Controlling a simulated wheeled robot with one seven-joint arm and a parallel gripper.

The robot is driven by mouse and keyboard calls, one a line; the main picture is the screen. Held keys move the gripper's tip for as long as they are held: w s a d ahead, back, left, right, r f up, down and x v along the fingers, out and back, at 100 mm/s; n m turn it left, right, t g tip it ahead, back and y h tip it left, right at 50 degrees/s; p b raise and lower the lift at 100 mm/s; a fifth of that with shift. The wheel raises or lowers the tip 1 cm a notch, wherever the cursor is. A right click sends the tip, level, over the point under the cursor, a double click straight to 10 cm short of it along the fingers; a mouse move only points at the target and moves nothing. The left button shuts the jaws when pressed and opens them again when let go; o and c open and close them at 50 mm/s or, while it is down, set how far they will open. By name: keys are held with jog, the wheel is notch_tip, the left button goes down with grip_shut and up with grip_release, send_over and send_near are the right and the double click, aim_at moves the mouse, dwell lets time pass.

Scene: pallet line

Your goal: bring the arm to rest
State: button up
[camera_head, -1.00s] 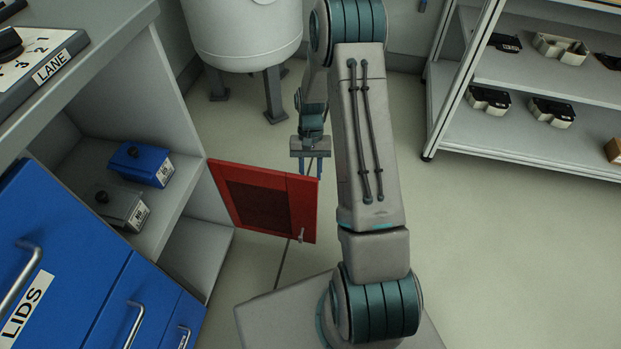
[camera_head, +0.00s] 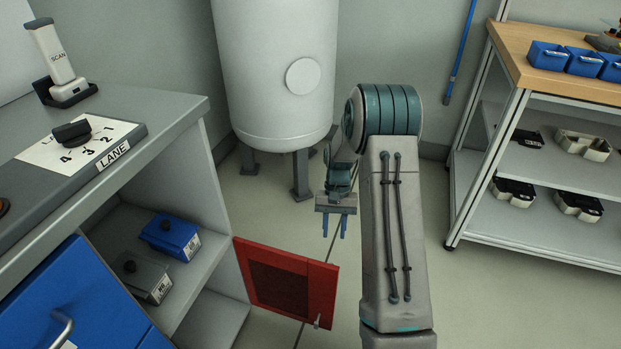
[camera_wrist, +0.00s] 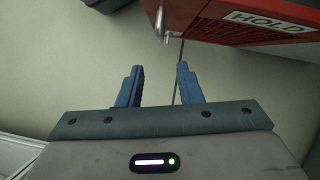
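My gripper (camera_head: 338,226) hangs fingers-down beyond the top edge of the red door in the head view, over bare floor. In the wrist view the blue fingers of my gripper (camera_wrist: 160,86) stand apart with nothing between them. The gripper is open and empty. My arm is raised and bent, with its forearm reaching down toward the gripper. The red door (camera_head: 318,288) stands swung out from the counter. In the wrist view it shows at the upper right with a HOLD label (camera_wrist: 268,22) and a handle. The fingers look apart from it.
A counter (camera_head: 185,108) with a LANE dial (camera_head: 72,132) and a scanner (camera_head: 55,60) is at left. Blue (camera_head: 170,236) and grey (camera_head: 148,276) boxes sit on its shelf. A white tank (camera_head: 275,70) stands behind. A shelf rack (camera_head: 540,215) is at right. Floor between is clear.

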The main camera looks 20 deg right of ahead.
jog(key=s+a+r+n+t+p, duration=0.15)
jog(key=r+p, duration=0.35)
jog(key=r, duration=0.5)
jog(key=s+a+r+t+h+p, duration=0.1)
jog(key=s+r+p, duration=0.25)
jog(key=r, duration=0.65)
jog(key=s+a+r+t+p, duration=0.15)
jog(key=r+p, duration=0.35)
jog(key=r, duration=0.5)
jog(key=s+a+r+n+t+p, duration=0.1)
jog(key=s+r+p, duration=0.6)
jog(key=r, duration=0.4)
jog(key=s+a+r+n+t+p, duration=0.1)
jog(key=s+a+r+t+p, duration=0.1)
jog(key=s+r+p, duration=0.6)
notch_tip(320, 180, up, 3)
jog(key=shift+s+a+r+h, duration=0.1)
jog(key=shift+s+a+h, duration=0.05)
jog(key=shift+a+h, duration=0.15)
jog(key=shift+n, duration=0.25)
